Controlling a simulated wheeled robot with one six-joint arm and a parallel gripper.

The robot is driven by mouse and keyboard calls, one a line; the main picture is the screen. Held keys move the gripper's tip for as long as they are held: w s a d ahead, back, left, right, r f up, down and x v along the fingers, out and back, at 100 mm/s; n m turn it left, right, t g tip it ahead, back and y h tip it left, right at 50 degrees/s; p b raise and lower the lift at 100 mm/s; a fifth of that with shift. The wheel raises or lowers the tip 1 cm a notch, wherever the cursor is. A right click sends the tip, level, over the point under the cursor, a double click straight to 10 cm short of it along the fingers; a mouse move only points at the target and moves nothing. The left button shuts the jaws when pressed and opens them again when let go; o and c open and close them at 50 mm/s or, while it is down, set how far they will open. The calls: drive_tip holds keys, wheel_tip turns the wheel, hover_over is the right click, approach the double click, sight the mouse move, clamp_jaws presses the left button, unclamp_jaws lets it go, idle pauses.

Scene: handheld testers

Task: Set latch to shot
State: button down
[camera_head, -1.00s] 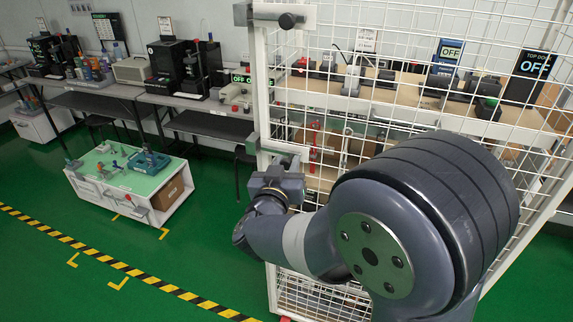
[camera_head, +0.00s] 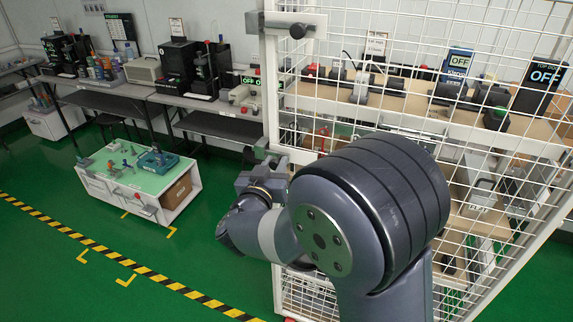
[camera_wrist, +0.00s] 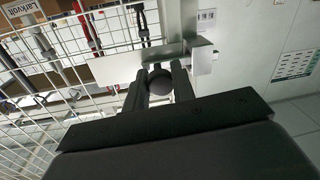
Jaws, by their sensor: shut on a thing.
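The white mesh gate has a grey latch bar with a dark knob. In the wrist view the latch's dark round knob (camera_wrist: 160,82) sits between the two fingers of my gripper (camera_wrist: 160,86), and the jaws are closed on it. The pale latch plate (camera_wrist: 116,69) lies behind it across the gate post, with a grey block (camera_wrist: 201,56) at its right. In the head view my gripper (camera_head: 266,172) is at the gate's left post; my wrist and arm hide much of the latch there. I cannot read the latch's position.
A similar bracket with a black knob (camera_head: 297,31) is at the gate's top left. Behind the mesh (camera_head: 400,60) are shelves with devices and "OFF" signs. A low white cart (camera_head: 140,180) stands left on the green floor. A striped line (camera_head: 120,264) crosses the open floor.

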drive_tip(key=shift+a, duration=0.15)
drive_tip(key=c, duration=1.2)
unclamp_jaws()
drive_tip(key=shift+a, duration=0.15)
drive_tip(key=b+v, duration=0.1)
drive_tip(key=v, duration=0.9)
drive_tip(key=shift+s, duration=0.4)
drive_tip(key=shift+w, duration=0.1)
drive_tip(key=p+x, duration=0.1)
drive_tip(key=x, duration=1)
drive_tip(key=shift+d+f, duration=0.1)
drive_tip(key=shift+d, duration=0.2)
drive_tip(key=shift+s+d, duration=0.25)
drive_tip(key=shift+s, duration=0.05)
